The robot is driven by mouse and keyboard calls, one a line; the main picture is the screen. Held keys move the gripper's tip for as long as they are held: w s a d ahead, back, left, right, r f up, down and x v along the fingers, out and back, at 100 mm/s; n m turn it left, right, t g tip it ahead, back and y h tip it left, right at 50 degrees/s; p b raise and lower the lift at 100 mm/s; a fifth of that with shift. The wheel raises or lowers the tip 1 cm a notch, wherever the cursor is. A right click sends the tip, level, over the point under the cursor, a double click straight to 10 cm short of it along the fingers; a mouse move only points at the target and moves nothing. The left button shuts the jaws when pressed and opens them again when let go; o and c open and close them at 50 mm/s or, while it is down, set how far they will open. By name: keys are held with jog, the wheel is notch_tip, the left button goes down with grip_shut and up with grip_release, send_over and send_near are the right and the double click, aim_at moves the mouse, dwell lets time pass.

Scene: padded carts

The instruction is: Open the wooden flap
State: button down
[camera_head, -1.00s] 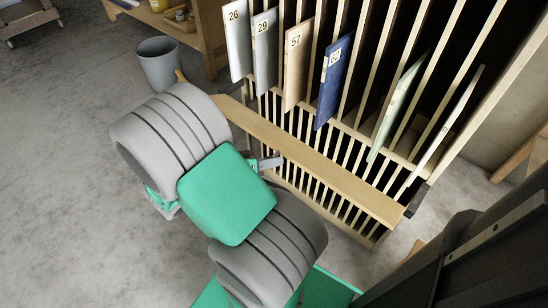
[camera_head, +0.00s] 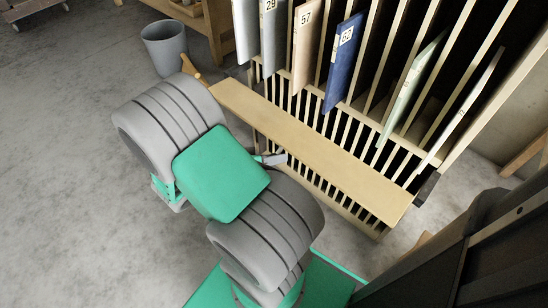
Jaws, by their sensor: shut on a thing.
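The wooden flap (camera_head: 325,150) is a long pale board lying slantwise across the front of the slotted wooden rack, below the upright panels. Its broad face shows, and it stands out from the rack. My gripper (camera_head: 273,159) shows only as a small grey part at the flap's near edge, left of its middle. It is shut on that edge. My padded grey and green arm hides most of the gripper, so the fingertips cannot be seen clearly.
Thin panels stand in the rack's upper slots, among them a blue one (camera_head: 343,62) and a tan one numbered 57 (camera_head: 306,45). A grey bin (camera_head: 164,48) stands at upper left. A dark structure (camera_head: 470,250) fills the lower right. The floor at left is clear.

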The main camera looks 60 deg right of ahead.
jog(key=c, duration=1.1)
grip_release()
jog(key=shift+o, duration=0.2)
jog(key=p+v, duration=0.2)
jog(key=v, duration=0.6)
